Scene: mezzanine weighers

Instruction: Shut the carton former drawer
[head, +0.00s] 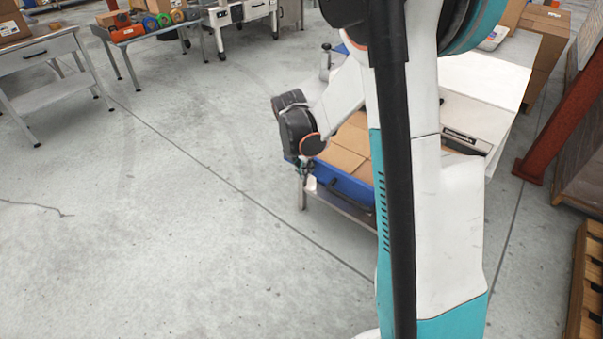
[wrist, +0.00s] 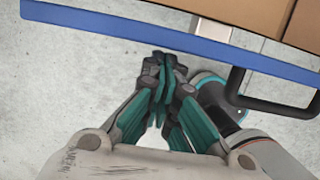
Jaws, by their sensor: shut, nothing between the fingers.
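The carton former (head: 488,78) is the white machine at the right in the head view, partly hidden behind my arm. Its blue drawer (head: 346,184) stands out from it, open, with flat brown cardboard (head: 345,150) in it. My gripper (head: 303,172) is at the drawer's near left corner. In the wrist view my gripper (wrist: 164,62) is shut and empty, its fingertips just short of the blue drawer edge (wrist: 130,32); I cannot tell whether they touch. A black bar handle (wrist: 275,106) sticks out from the drawer front to the right of the fingers.
A grey workbench (head: 38,55) stands at far left. A red-brown post (head: 548,120) and a wooden pallet (head: 588,290) are at right. The floor (head: 170,230) left of the drawer is clear.

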